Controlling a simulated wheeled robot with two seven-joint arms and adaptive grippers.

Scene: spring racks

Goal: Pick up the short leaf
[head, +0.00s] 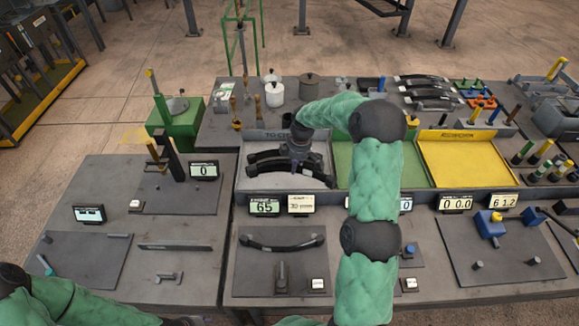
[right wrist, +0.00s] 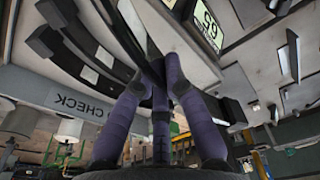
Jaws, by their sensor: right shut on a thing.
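Dark curved leaves (head: 262,168) lie in the grey tray marked TO CHECK (head: 243,180). My right gripper (head: 297,165) reaches down over them. Another long curved leaf (head: 282,243) rests on the plate in front of the tray. My left arm shows at the lower left; its gripper is out of view.
A green tray (head: 415,165) and a yellow tray (head: 465,165) stand right of the grey tray. Displays (head: 265,207) line its front. More dark leaves (head: 425,92) lie on a rack behind. White and grey pots (head: 275,95) stand at the back.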

